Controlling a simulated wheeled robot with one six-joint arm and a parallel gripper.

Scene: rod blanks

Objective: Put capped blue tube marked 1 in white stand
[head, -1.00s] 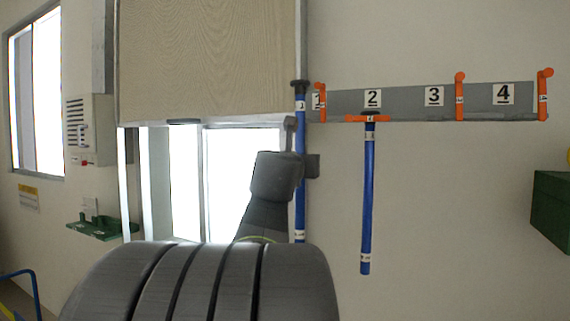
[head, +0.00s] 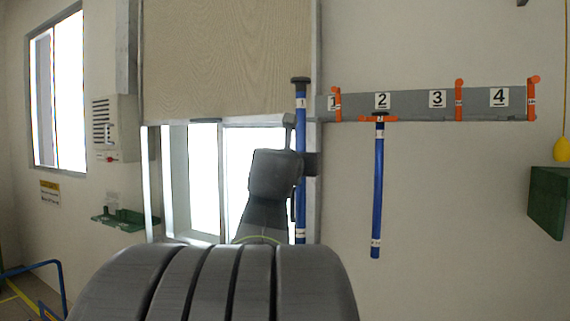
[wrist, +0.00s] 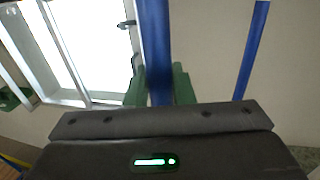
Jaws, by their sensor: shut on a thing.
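The capped blue tube marked 1 (head: 300,130) is upright in the head view, with a dark cap on top and white bands. My gripper (head: 301,163) is shut on it at mid-length, and my arm hides part of what is behind. In the wrist view the blue tube (wrist: 155,50) runs up between the green fingers of my gripper (wrist: 160,88). A second blue tube, marked 2 (head: 378,190), hangs upright from an orange holder under the label 2. No white stand can be made out in either view.
A grey wall rail (head: 410,104) carries labels 1 to 3 and beyond, with orange hooks (head: 459,100). A dark green box (head: 548,200) is at the right. A blue rail (head: 45,266) stands lower left.

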